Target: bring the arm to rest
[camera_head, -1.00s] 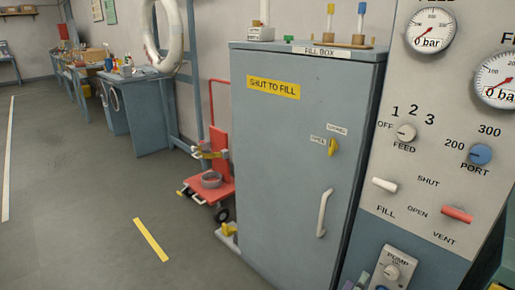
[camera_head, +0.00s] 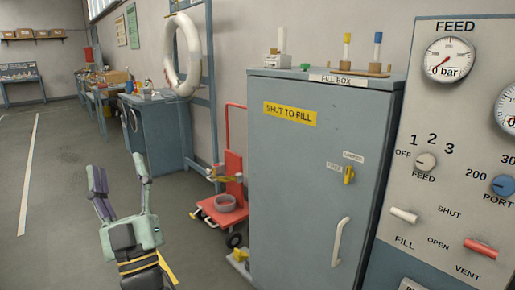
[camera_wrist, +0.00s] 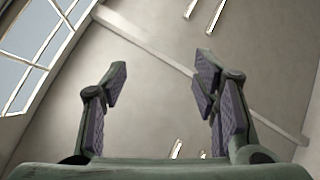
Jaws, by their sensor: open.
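My gripper (camera_head: 120,190) stands up in the lower left of the head view, with its green and purple fingers pointing upward. The fingers are spread apart with nothing between them. In the wrist view my gripper (camera_wrist: 160,85) also shows open and empty, with only the ceiling and a window beyond it. In the head view it is in front of the floor, left of the grey fill box, and no contact with anything shows.
A gauge panel (camera_head: 455,120) is at right. A red trolley (camera_head: 228,200) and workbench (camera_head: 158,130) stand behind. Open floor (camera_head: 60,190) lies at left.

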